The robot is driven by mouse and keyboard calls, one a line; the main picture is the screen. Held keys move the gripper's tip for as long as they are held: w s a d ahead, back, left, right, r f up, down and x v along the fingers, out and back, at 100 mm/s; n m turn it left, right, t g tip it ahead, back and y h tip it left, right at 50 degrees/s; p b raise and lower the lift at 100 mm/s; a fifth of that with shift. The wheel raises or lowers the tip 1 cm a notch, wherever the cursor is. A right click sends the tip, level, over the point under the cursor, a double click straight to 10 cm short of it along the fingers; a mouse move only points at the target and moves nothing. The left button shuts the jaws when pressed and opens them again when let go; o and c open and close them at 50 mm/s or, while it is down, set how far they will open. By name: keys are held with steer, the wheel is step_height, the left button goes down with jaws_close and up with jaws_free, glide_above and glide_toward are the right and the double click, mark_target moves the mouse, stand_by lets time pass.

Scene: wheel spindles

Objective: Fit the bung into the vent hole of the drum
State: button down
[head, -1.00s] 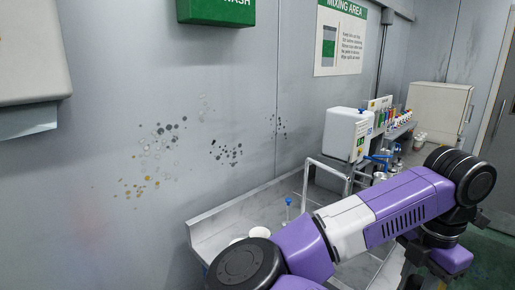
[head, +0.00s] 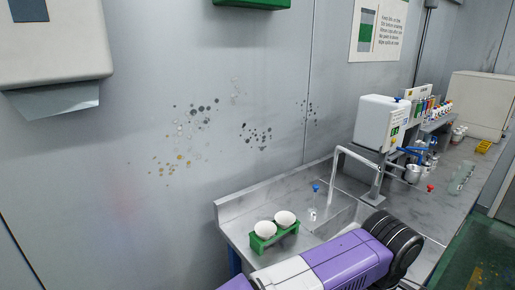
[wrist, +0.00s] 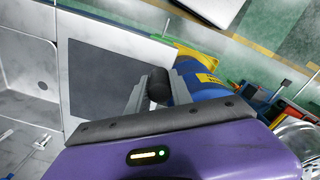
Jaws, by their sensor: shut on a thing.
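My gripper (wrist: 158,92) is shut on a dark, rounded bung (wrist: 158,84), which sits between the two grey fingertips in the wrist view. A blue drum (wrist: 219,92) with a yellow label lies beyond and to the right of the fingers, partly hidden by them and by my purple wrist. The vent hole cannot be made out. The gripper, bung and drum do not show in the head view; only my purple arm shows at its bottom.
A grey worktop (head: 455,205) with a sink runs along the wall. A green holder (head: 274,238) with two white rounded items, a white box (head: 382,122) and small bottles stand on it. A yellow item (wrist: 196,58) lies near the drum. Green floor shows beyond.

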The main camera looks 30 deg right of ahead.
steer(key=w+a+f+m, duration=0.4)
steer(key=a+f, duration=0.3)
steer(key=f, duration=0.1)
steer(key=w+a+f+m, duration=0.4)
steer(key=w+a+f, duration=0.1)
steer(key=a+f, duration=0.3)
steer(key=shift+w+f, duration=0.2)
steer(key=shift+f, duration=0.1)
steer(key=shift+a+r, duration=0.1)
steer(key=shift+a, duration=0.05)
steer(key=shift+w+f, duration=0.1)
steer(key=shift+f, duration=0.1)
